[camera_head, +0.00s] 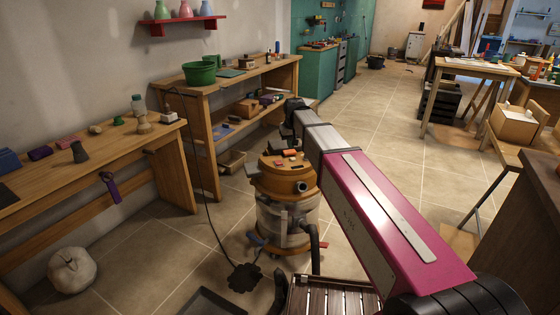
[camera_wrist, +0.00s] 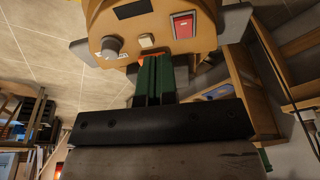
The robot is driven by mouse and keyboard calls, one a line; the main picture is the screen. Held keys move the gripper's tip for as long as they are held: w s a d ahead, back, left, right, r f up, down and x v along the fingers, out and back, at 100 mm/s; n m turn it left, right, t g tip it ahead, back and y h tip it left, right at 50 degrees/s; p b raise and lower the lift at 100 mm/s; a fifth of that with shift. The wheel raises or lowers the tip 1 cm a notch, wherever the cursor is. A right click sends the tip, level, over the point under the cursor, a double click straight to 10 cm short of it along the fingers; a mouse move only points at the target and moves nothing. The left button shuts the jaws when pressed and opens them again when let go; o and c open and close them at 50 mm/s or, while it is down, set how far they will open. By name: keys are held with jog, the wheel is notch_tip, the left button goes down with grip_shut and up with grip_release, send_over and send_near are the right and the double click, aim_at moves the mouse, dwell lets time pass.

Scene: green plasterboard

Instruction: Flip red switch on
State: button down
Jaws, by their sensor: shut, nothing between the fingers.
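A red rocker switch (camera_wrist: 184,24) in a pale frame sits on the tan top of a vacuum cleaner (camera_wrist: 125,22), at the upper right of the wrist view. A grey knob (camera_wrist: 110,47), a small cream button (camera_wrist: 146,41) and a dark panel (camera_wrist: 133,9) are beside it. My gripper (camera_wrist: 153,60) has its green fingers shut together and empty, below and left of the switch in the picture. I see a gap between the fingers and the switch. An orange-red piece shows behind the fingertips. In the head view, the vacuum (camera_head: 285,215) stands on the floor; my gripper is not clearly visible there.
A workbench (camera_head: 95,165) with small items stands at the left, and another bench (camera_head: 225,80) with a green bowl (camera_head: 199,73) is behind it. A black cord (camera_head: 207,190) hangs to the floor. A slatted wooden surface (camera_head: 330,298) is in front. The tiled floor (camera_head: 375,115) beyond is open.

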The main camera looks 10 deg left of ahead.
jog(key=w+v, duration=0.1)
jog(key=v, duration=0.2)
send_over(280, 164)
jog(key=s, duration=0.2)
jog(key=shift+w+d+r+n, duration=0.2)
jog(key=shift+d+n, duration=0.1)
jog(key=shift+d, duration=0.05)
jog(key=shift+f, duration=0.15)
jog(key=x, duration=1.2)
jog(key=shift+s+d+f, duration=0.1)
jog(key=shift+s+f, duration=0.15)
jog(key=shift+f, duration=0.05)
jog(key=shift+s+f, duration=0.1)
jog(key=shift+f, duration=0.5)
jog(key=shift+s+d+f, duration=0.1)
jog(key=shift+f, duration=0.25)
jog(key=shift+r, duration=0.25)
